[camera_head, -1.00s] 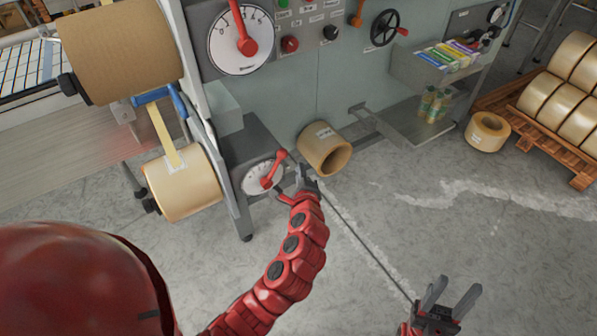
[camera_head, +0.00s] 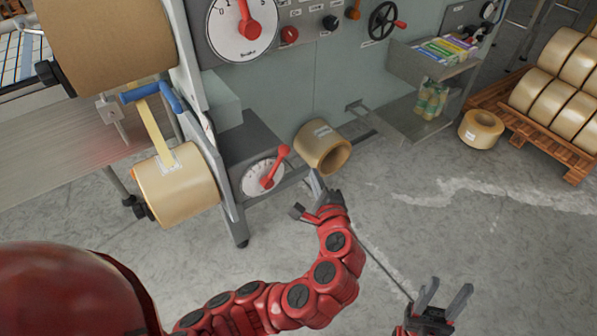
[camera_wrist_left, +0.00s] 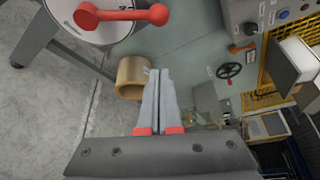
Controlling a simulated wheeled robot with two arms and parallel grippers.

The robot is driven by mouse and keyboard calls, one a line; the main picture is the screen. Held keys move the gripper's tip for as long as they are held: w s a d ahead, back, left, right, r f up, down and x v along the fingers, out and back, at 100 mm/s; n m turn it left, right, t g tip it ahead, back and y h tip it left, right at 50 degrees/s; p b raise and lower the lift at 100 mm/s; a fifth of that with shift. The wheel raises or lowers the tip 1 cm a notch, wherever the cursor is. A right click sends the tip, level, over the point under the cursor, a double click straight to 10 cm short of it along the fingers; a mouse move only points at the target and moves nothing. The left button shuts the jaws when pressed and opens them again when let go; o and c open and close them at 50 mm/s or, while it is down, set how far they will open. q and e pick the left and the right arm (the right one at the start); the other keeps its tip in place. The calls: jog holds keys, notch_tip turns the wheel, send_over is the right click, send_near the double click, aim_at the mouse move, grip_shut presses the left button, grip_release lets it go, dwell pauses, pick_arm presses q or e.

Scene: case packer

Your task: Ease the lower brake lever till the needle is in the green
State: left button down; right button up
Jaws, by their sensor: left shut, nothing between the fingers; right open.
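The lower brake lever (camera_head: 275,167) is a red handle on a white round dial (camera_head: 253,182), low on the machine beside the lower tape roll. It points up and right; in the left wrist view the red lever (camera_wrist_left: 122,15) lies across the top left. My left gripper (camera_head: 316,177) is just right of the lever, apart from it. Its fingers are shut and empty in the left wrist view (camera_wrist_left: 158,74). My right gripper (camera_head: 447,294) is open and empty above the floor. No needle in a green band can be made out on either dial.
An upper brake dial (camera_head: 226,39) with a red pointer is above. A loose tape roll (camera_head: 309,145) is close behind my left gripper. The lower mounted tape roll (camera_head: 179,188) is left of the lever. The floor at front right is clear.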

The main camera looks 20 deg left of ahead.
aim_at(276, 166)
pick_arm(q)
jog(key=w+a+p, duration=0.3)
jog(key=w+a, duration=0.2)
jog(key=a, duration=0.1)
jog(key=shift+w+a+p, duration=0.15)
jog(key=shift+a+p, duration=0.15)
jog(key=shift+p, duration=0.1)
dwell(0.3)
jog(key=shift+s+a+r, duration=0.4)
jog(key=shift+b, duration=0.3)
